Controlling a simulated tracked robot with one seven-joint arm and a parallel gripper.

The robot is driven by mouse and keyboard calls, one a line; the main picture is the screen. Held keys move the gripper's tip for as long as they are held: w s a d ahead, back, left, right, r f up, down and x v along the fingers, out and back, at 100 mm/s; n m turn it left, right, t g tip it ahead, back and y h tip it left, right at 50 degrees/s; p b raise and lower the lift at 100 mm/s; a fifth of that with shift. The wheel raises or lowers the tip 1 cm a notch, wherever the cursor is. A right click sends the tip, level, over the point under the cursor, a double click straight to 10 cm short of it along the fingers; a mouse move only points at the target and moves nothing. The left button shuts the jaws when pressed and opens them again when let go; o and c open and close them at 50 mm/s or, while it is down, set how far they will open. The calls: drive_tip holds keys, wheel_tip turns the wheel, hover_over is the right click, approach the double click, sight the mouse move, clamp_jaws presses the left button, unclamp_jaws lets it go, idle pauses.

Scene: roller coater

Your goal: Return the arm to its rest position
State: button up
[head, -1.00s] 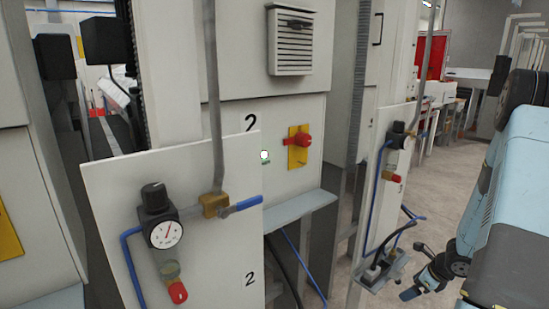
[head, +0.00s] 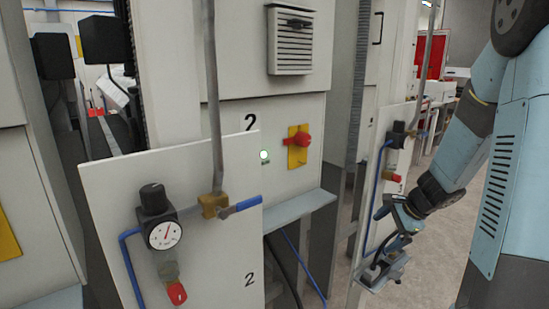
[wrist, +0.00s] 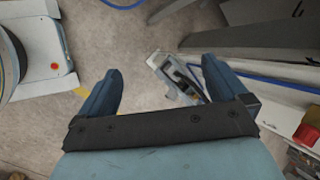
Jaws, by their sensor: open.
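My arm (head: 470,130), light blue with dark joints, reaches down along the right side of the head view. My gripper (head: 385,232) is at its lower end, in front of the right-hand panel post and close to a small grey box on a bracket (head: 370,277). I cannot tell whether they touch. In the wrist view my gripper (wrist: 162,80) has its two blue fingers wide apart, with nothing held between them. The grey box with dark parts (wrist: 178,78) shows beyond the fingers, near the right one.
A white panel numbered 2 (head: 110,185) carries a gauge (head: 164,234), a blue-handled valve (head: 240,206) and a red knob (head: 177,293). Open floor (head: 430,240) lies at right.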

drive_tip(key=s+a+r+n+h, duration=0.1)
drive_tip(key=s+a+r+n, duration=0.75)
drive_tip(key=r, duration=0.45)
drive_tip(key=s+r+n+h, duration=0.1)
drive_tip(key=s+r+n, duration=0.3)
drive_tip(key=s, duration=0.3)
drive_tip(key=s+r+n+t+h, duration=0.1)
drive_tip(key=s+r+n+h, duration=0.1)
drive_tip(key=s, duration=0.5)
drive_tip(key=shift+a+r+n, duration=0.25)
drive_tip(key=shift+r+n, duration=0.6)
drive_tip(key=shift+d, duration=0.1)
